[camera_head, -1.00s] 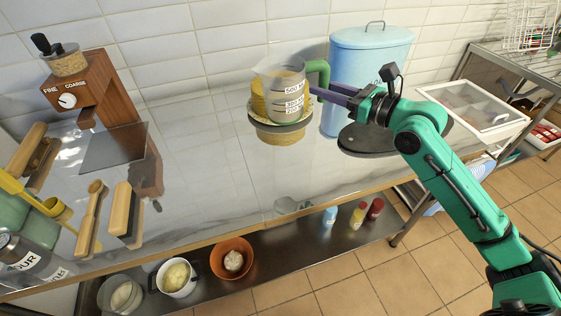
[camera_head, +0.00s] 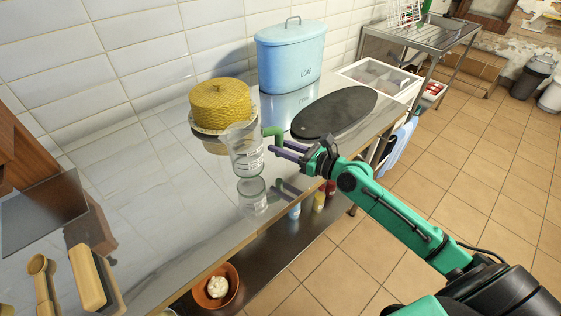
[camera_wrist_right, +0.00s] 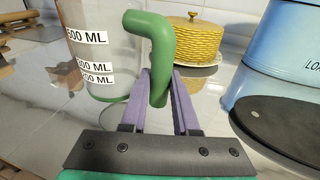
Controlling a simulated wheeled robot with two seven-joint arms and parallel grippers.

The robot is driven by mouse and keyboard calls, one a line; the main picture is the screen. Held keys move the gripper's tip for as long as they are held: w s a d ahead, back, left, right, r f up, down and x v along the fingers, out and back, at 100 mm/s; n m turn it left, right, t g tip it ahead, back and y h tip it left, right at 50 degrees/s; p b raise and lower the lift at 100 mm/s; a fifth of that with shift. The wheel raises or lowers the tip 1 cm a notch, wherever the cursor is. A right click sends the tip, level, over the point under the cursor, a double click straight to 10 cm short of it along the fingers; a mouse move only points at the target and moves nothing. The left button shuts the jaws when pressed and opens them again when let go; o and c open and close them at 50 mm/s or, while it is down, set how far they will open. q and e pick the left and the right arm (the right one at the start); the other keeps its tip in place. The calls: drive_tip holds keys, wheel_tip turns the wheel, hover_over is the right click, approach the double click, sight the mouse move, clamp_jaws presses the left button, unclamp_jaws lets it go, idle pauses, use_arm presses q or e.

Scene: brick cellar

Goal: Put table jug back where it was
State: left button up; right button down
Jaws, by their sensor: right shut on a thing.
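The table jug (camera_head: 245,152) is a clear glass measuring jug with a green handle and black-on-white ML labels. It is upright over the marble counter, right in front of the yellow woven dome; its base is at or just above the surface, and I cannot tell which. My right gripper (camera_head: 283,148) is shut on the green handle, with the jug to its left. In the right wrist view, the purple fingers (camera_wrist_right: 159,98) flank the lower end of the handle (camera_wrist_right: 150,50), and the jug's glass wall (camera_wrist_right: 100,40) stands behind at left. My left gripper is not in view.
The yellow woven dome (camera_head: 222,103) sits on a plate behind the jug. A blue loaf tin (camera_head: 290,58) and a dark oval board (camera_head: 335,112) stand to the right. The marble counter (camera_head: 165,185) is clear left of the jug. An orange bowl (camera_head: 228,290) is on the lower shelf.

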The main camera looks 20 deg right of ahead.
drive_tip(key=f, duration=0.1)
drive_tip(key=f+b, duration=0.1)
drive_tip(key=f, duration=0.1)
drive_tip(key=shift+d+f+b, duration=0.25)
drive_tip(key=shift+f+b, duration=0.1)
drive_tip(key=shift+f, duration=0.05)
drive_tip(key=shift+r, duration=0.1)
drive_tip(key=shift+a, duration=0.1)
drive_tip(key=shift+s, duration=0.1)
drive_tip(key=c, duration=0.7)
unclamp_jaws()
drive_tip(key=shift+o, duration=0.2)
